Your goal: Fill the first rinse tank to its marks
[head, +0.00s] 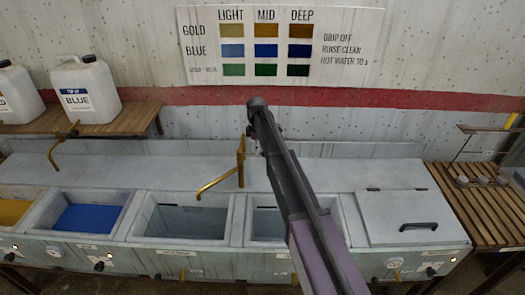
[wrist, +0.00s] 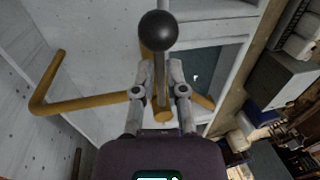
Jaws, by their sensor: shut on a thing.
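The first open grey rinse tank (head: 236,222), right of the blue bath, shows dark grey water (head: 185,222) below its rim. Its fill marks are too small to read. A brass tap (head: 241,160) stands behind it, its spout reaching over the tank. In the wrist view my gripper (wrist: 161,70) is shut on the tap lever (wrist: 160,80), which has a black ball knob (wrist: 157,30) beyond the fingertips. The brass spout (wrist: 85,101) bends off to the left there. In the head view my arm hides most of the gripper. I cannot tell whether water runs.
A second open tank (head: 268,224) is partly behind my arm. A lidded tank (head: 404,214) is at right. The blue bath (head: 88,217) and another tap (head: 58,145) are at left. White jugs (head: 88,92) stand on a wooden shelf. A slatted bench (head: 490,215) is at right.

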